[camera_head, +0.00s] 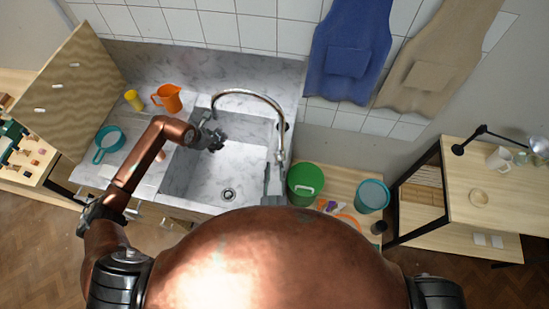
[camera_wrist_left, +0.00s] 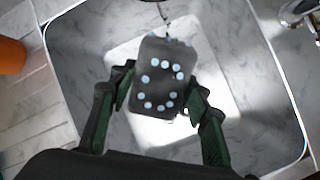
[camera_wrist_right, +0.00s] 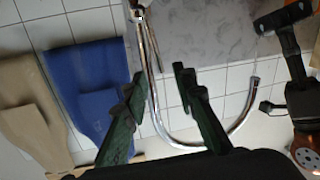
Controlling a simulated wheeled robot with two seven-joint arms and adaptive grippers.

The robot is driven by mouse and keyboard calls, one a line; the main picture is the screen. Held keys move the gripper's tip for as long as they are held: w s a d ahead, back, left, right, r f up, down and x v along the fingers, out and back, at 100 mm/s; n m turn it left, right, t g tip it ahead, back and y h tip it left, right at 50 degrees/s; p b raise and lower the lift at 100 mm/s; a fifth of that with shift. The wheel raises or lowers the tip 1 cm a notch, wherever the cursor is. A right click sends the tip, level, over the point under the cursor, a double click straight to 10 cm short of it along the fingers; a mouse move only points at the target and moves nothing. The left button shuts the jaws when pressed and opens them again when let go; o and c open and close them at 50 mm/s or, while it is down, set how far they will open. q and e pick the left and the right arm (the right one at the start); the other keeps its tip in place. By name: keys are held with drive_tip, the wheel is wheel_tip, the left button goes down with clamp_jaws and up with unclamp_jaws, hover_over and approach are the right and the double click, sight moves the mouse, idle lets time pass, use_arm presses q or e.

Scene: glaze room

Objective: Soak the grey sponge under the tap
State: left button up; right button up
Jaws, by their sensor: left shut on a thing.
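My left gripper (camera_head: 210,141) is over the sink (camera_head: 237,178), near the tap's spout end. In the left wrist view its fingers (camera_wrist_left: 160,95) are shut on the grey sponge (camera_wrist_left: 160,78), a dark block with several pale blue spots. The curved metal tap (camera_head: 250,95) rises at the basin's right side. In the right wrist view the tap (camera_wrist_right: 185,143) appears upside down, with the sponge and left gripper near its spout end. A faint thin line shows there; I cannot tell if it is water. My right gripper (camera_wrist_right: 160,78) is open and empty, with the tap's neck beyond its fingers.
An orange jug (camera_head: 168,98), a yellow cup (camera_head: 133,99) and a teal pan (camera_head: 108,144) stand left of the sink. A green bucket (camera_head: 304,184) and a teal container (camera_head: 372,196) stand to its right. Aprons (camera_head: 347,50) hang behind. The basin floor looks clear around the drain (camera_head: 228,194).

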drive_tip(key=s, duration=0.5)
drive_tip(key=shift+s+d+r, duration=0.1)
drive_tip(key=shift+s, duration=0.25)
drive_tip(key=shift+c, duration=0.4)
drive_tip(key=c, duration=0.3)
drive_tip(key=shift+w+n, duration=0.1)
drive_tip(key=shift+n, duration=0.7)
clamp_jaws()
drive_tip(key=w+a+f+n+g+y, duration=0.1)
drive_tip(key=w+a+n+y, duration=0.3)
drive_tip(key=n, duration=0.6)
drive_tip(key=w+a+f+n+g+y, duration=0.15)
drive_tip(key=w+n, duration=0.35)
drive_tip(key=n, duration=0.5)
drive_tip(key=shift+t, duration=0.35)
drive_tip(key=shift+w+d+r, duration=0.1)
drive_tip(key=shift+d+r, duration=0.15)
drive_tip(key=shift+d, duration=0.75)
drive_tip(key=shift+w+d+r, duration=0.1)
drive_tip(key=shift+d+r, duration=0.15)
drive_tip(key=shift+d, duration=0.75)
